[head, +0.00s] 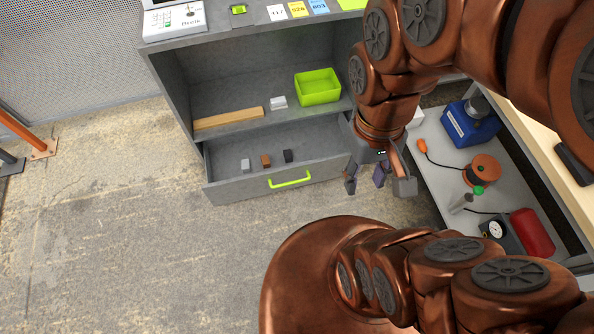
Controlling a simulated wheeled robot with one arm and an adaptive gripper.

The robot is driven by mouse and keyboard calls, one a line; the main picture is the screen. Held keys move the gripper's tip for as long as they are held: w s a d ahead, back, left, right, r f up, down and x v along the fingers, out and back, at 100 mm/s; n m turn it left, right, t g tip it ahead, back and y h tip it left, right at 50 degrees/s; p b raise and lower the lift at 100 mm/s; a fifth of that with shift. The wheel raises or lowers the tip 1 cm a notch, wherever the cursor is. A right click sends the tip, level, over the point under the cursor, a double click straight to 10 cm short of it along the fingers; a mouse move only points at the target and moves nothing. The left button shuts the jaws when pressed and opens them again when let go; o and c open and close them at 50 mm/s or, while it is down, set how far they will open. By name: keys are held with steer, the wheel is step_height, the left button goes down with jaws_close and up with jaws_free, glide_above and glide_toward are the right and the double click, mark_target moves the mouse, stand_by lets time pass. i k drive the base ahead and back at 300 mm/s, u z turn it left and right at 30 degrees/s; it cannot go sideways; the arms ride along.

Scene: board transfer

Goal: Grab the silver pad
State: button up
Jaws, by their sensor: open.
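A small silver-grey block (246,165), which looks like the silver pad, is in the open drawer (240,188), at the left of a row of three. A copper-brown block (266,161) and a dark block (288,156) are to its right. My gripper (378,181) is open with nothing seen between its fingers. It is at the right end of the drawer, well to the right of the silver block and apart from it. The gripper hides part of the drawer's right end.
The drawer has a green handle (290,179). The shelf above holds a wooden bar (228,119), a small white item (278,103) and a green bin (318,87). A grey cart (428,163) at right carries a blue box (469,124), an orange reel (482,170) and a red case (532,233).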

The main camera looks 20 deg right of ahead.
mark_target(277, 103)
steer(key=u, duration=0.25)
steer(key=k, duration=0.3)
steer(key=u, duration=1)
steer(key=k, duration=1.05)
steer(key=u, duration=1)
steer(key=i, duration=1.25)
steer(key=z, duration=0.3)
steer(key=i, duration=1.1)
steer(key=z, duration=1.6)
steer(key=i, duration=0.65)
steer(key=z, duration=0.6)
